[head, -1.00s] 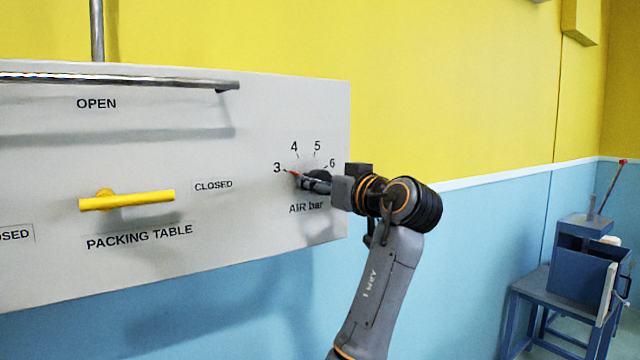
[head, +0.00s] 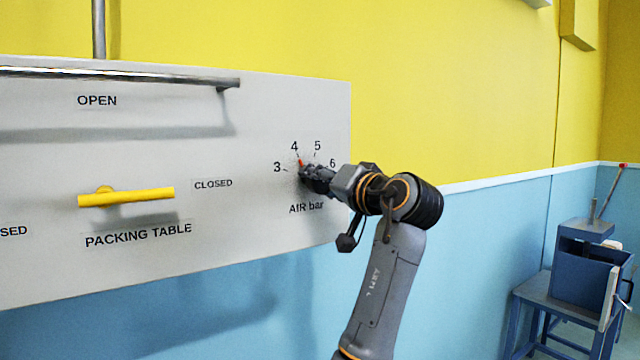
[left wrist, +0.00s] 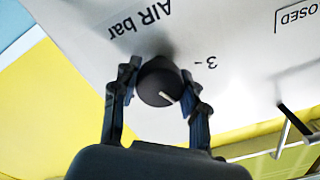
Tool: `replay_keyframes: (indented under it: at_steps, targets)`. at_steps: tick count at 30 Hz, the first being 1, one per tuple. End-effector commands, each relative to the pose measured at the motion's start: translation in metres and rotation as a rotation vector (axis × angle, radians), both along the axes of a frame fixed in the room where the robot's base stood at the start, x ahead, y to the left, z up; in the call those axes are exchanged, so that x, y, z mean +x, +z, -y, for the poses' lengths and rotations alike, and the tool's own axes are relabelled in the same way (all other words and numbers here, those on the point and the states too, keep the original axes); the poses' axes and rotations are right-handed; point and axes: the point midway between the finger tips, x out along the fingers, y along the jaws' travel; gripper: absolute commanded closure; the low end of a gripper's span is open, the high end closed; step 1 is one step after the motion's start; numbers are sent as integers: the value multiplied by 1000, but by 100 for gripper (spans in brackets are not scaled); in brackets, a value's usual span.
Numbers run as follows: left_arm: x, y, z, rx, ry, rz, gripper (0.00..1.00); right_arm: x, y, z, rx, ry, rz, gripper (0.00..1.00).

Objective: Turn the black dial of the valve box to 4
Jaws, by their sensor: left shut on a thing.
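The white valve box (head: 60,250) hangs on the wall, with the black dial (head: 304,172) at its right end above the label "AIR bar". The numbers 3, 4, 5 and 6 arc around the dial. Its red pointer tip stands just below the 4, at or very near that mark. My left gripper (head: 318,178) is shut on the dial and hides part of it. In the left wrist view, the fingers of the left gripper (left wrist: 158,98) hold the round dial (left wrist: 155,82) from both sides. My right gripper is not in view.
A yellow handle (head: 126,197) sits left of the dial, above "PACKING TABLE". A metal bar (head: 120,76) runs along the box's upper front. A blue stand with a bin (head: 585,270) is at the far right. The wall between is clear.

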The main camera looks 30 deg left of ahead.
Motion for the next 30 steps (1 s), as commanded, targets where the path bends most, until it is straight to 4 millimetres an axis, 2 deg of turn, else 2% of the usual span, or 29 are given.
replay_keyframes:
  at_steps: [20, 21, 24, 30]
  targets:
    - [0, 2, 0, 30, -2, -59, 88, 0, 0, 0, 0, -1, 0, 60]
    - [0, 2, 0, 30, -2, -59, 50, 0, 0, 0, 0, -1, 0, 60]
    - [0, 2, 0, 29, -1, -59, 32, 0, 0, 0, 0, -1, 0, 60]
    - [0, 1, 0, 27, -1, -60, 32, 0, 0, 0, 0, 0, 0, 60]
